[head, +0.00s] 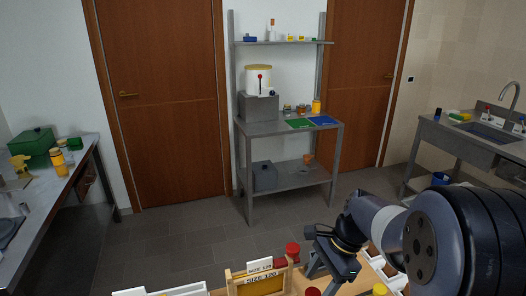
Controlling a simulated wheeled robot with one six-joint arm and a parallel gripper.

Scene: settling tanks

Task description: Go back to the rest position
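My arm reaches in from the lower right of the head view. My gripper (328,272) points down over a wooden-topped work surface at the bottom edge. Its two grey fingers look spread apart, and I see nothing between them. A red-capped item (292,250) stands just left of the fingers, apart from them.
Below are a wooden frame with labelled cards (262,276) and white bins (390,270). A grey shelf bench (270,128) stands at the back between brown doors. A side table (50,190) is left, a sink counter (465,140) right. The tiled floor (175,240) between is clear.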

